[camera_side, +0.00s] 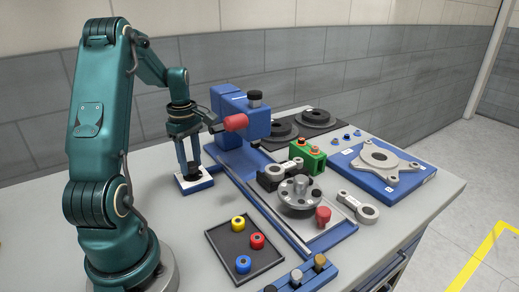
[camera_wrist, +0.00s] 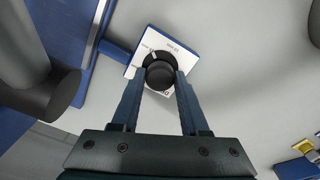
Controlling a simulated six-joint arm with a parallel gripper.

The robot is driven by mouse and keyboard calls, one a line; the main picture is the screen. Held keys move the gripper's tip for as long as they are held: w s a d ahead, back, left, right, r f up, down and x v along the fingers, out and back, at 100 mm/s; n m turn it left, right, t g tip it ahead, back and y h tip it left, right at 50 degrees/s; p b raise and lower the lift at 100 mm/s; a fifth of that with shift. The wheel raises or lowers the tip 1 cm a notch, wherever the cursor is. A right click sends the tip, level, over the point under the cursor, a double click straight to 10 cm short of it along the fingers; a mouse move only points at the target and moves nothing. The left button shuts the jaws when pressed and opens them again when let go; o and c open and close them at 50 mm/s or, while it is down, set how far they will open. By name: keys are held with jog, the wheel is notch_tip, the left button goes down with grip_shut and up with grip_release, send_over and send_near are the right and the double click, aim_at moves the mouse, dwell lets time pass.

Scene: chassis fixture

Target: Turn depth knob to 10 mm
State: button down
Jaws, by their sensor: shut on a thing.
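The depth knob is a round black knob (camera_wrist: 160,74) on a white dial plate (camera_wrist: 140,62) with small printed marks. In the side view the dial plate (camera_side: 205,184) sits on a blue base left of the blue fixture, and the knob (camera_side: 194,175) is partly hidden by my fingers. My gripper (camera_side: 191,170) points straight down over the dial. In the wrist view my gripper (camera_wrist: 160,80) has one finger on each side of the knob and is shut on it.
The blue fixture (camera_side: 228,106) with a red handle (camera_side: 236,122) stands close right of my gripper. A dark tray (camera_side: 228,262) with coloured parts lies in front. A grey chuck (camera_side: 300,198) and a blue plate (camera_side: 350,165) with a casting are farther right. The tabletop left of the tray is bare.

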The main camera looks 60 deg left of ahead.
aim_at(191, 164)
jog(key=shift+c, duration=2.1)
grip_release()
jog(key=shift+r, duration=0.1)
jog(key=shift+r, duration=2.55)
